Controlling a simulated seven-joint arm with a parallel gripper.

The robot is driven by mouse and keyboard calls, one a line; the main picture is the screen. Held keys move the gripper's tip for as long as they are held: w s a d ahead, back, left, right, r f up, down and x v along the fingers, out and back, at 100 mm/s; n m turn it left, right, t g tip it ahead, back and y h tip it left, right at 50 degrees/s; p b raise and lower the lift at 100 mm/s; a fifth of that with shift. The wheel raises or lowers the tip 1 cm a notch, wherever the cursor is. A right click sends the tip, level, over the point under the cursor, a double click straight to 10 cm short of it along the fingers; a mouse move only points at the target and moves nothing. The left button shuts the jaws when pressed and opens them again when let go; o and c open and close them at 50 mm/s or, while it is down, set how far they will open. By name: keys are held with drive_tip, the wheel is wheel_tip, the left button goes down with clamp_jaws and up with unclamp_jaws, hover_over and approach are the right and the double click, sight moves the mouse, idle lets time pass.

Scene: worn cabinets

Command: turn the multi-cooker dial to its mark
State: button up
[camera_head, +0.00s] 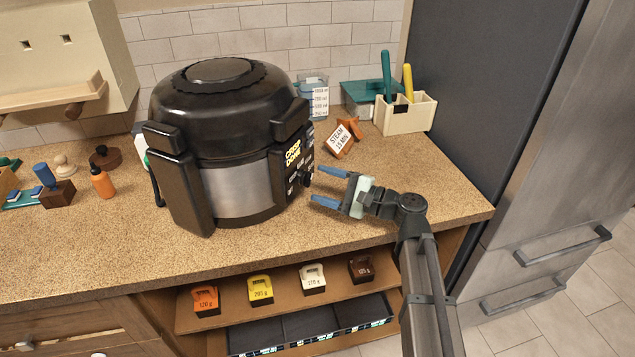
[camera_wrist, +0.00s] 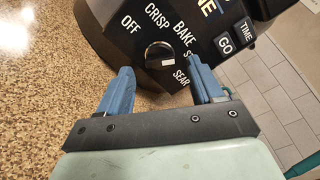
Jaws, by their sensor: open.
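The black multi-cooker (camera_head: 240,185) stands on the speckled counter with its lid down. Its dial (camera_wrist: 158,54) is a round dark knob on the control panel, with a small pale bar on its face. Around it I read OFF, CRISP, BAKE, a label starting with S that is partly hidden by a finger, and SEAR. My gripper (camera_head: 318,185) is open, its blue fingers pointing at the panel. In the wrist view the fingers (camera_wrist: 160,72) lie on either side of the dial; I cannot tell if they touch it. A wooden card (camera_head: 340,140) reads STEAM 15 MIN.
GO (camera_wrist: 225,43) and TIME (camera_wrist: 244,29) buttons sit beside the dial. Behind are a measuring jug (camera_head: 313,95) and a cream caddy (camera_head: 405,112) with teal and yellow handles. Several coloured weights (camera_head: 260,290) sit on the shelf below. The counter's front right is clear.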

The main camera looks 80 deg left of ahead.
sight(305, 179)
drive_tip(key=shift+x, duration=1.15)
drive_tip(key=c, duration=1.1)
